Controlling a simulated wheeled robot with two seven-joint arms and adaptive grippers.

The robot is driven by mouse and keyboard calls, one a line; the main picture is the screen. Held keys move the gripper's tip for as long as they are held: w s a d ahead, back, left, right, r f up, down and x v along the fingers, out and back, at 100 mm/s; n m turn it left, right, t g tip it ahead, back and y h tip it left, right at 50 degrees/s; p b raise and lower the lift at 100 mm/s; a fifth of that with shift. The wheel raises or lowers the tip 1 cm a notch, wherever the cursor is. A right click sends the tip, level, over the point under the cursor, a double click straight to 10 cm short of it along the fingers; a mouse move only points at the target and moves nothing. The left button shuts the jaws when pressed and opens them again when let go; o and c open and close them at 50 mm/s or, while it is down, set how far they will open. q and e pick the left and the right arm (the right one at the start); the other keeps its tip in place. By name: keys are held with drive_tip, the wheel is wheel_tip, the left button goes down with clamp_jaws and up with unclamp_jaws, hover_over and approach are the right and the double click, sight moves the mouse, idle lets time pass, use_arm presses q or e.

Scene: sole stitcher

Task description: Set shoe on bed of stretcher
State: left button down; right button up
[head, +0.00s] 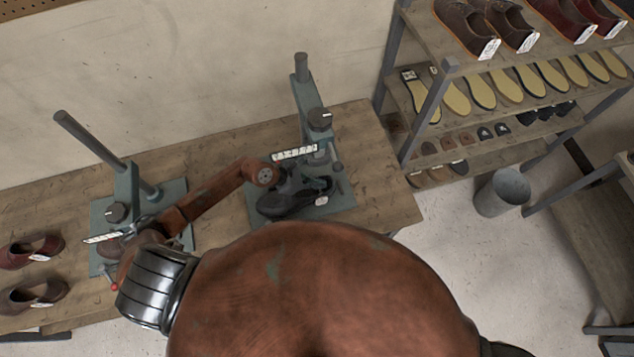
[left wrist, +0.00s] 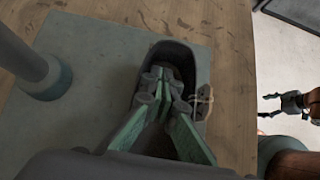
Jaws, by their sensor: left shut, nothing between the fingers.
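A dark shoe (head: 275,207) with a white tag lies on the grey-green bed (head: 343,200) of the right-hand stretcher (head: 308,105). In the left wrist view the shoe (left wrist: 183,50) is on the flat bed plate (left wrist: 95,40), with its opening facing the camera. My left gripper (head: 322,184) is right over the shoe; in the left wrist view its green-sided fingers (left wrist: 165,78) are closed together, empty, over the shoe opening. Whether they touch the shoe is unclear. My right gripper (left wrist: 268,105) is at the right edge of the left wrist view, its fingers apart, away from the shoe.
A second stretcher (head: 122,190) stands on the wooden bench (head: 385,180) to the left, partly behind my arm. Two shoes, red (head: 30,250) and brown (head: 33,293), sit at the far left. A shelf rack (head: 425,120) with shoes and soles and a metal bin (head: 503,192) are at the right.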

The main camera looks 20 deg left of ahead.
use_arm(q)
drive_tip(key=shift+w+d, duration=0.45)
drive_tip(key=shift+d, duration=0.25)
drive_tip(key=shift+s+a+r, duration=0.1)
drive_tip(key=p+v, duration=0.3)
drive_tip(key=v, duration=0.6)
drive_tip(key=shift+a+r, duration=0.2)
drive_tip(key=shift+r, duration=0.1)
drive_tip(key=shift+s, duration=0.15)
